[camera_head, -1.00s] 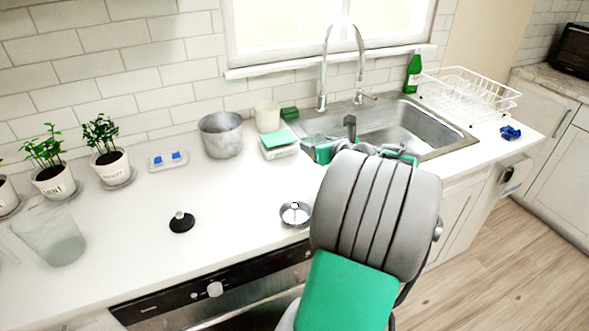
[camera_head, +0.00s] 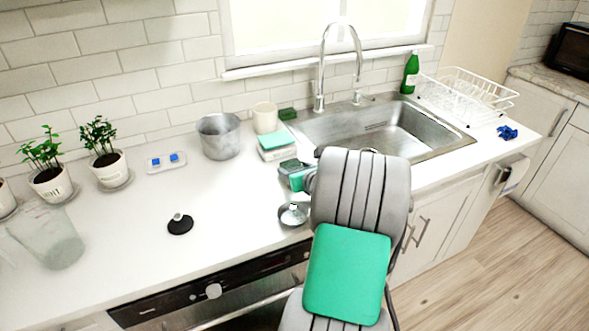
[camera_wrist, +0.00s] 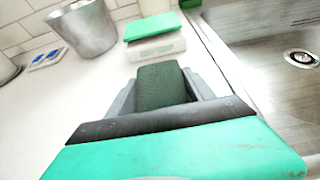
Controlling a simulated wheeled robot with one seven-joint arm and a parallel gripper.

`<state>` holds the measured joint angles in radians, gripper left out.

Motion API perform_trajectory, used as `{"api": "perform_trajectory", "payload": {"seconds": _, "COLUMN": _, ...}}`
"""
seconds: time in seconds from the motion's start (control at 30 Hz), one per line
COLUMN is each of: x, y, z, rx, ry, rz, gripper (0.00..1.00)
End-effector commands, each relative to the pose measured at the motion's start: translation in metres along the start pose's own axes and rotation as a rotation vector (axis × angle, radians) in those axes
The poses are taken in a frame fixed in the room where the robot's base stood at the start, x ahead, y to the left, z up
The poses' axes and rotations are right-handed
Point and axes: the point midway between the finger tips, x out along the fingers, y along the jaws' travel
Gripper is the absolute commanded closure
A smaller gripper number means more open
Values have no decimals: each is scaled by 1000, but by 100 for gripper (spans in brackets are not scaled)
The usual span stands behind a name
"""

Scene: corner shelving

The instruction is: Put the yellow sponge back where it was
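I see no yellow surface in either view. My gripper (camera_wrist: 163,92) is shut on a dark green sponge-like block (camera_wrist: 162,80), which fills the space between the grey fingers. Only its dark green side shows, so I cannot tell if another side is yellow. In the head view my gripper (camera_head: 291,172) is over the counter, just left of the sink's near-left corner, partly hidden by my arm. Another dark green sponge (camera_head: 288,113) lies at the back, by the sink. A light green pad (camera_head: 277,140) lies on a white block in front of the beige cup.
The sink (camera_head: 400,130) with its tall faucet is to the right. A metal pot (camera_head: 219,136) and a beige cup (camera_head: 265,118) stand behind left. A small metal lid-like piece (camera_head: 293,214) is near the counter's front edge.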

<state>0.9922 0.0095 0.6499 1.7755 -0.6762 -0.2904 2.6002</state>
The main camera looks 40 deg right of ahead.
Motion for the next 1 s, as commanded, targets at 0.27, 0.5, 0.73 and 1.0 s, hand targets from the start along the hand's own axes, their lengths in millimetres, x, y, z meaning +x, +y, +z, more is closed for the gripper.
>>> {"api": "perform_trajectory", "payload": {"seconds": 0.27, "x": 0, "y": 0, "z": 1, "rx": 0, "ry": 0, "rz": 0, "gripper": 20}}
{"api": "perform_trajectory", "payload": {"seconds": 0.5, "x": -2, "y": 0, "z": 5, "rx": 0, "ry": -1, "rz": -1, "gripper": 20}}
{"api": "perform_trajectory", "payload": {"seconds": 0.73, "x": -50, "y": -3, "z": 5, "rx": 1, "ry": -2, "rz": -7, "gripper": 20}}
{"api": "perform_trajectory", "payload": {"seconds": 1.0, "x": -110, "y": -2, "z": 4, "rx": 1, "ry": -1, "rz": -5, "gripper": 20}}
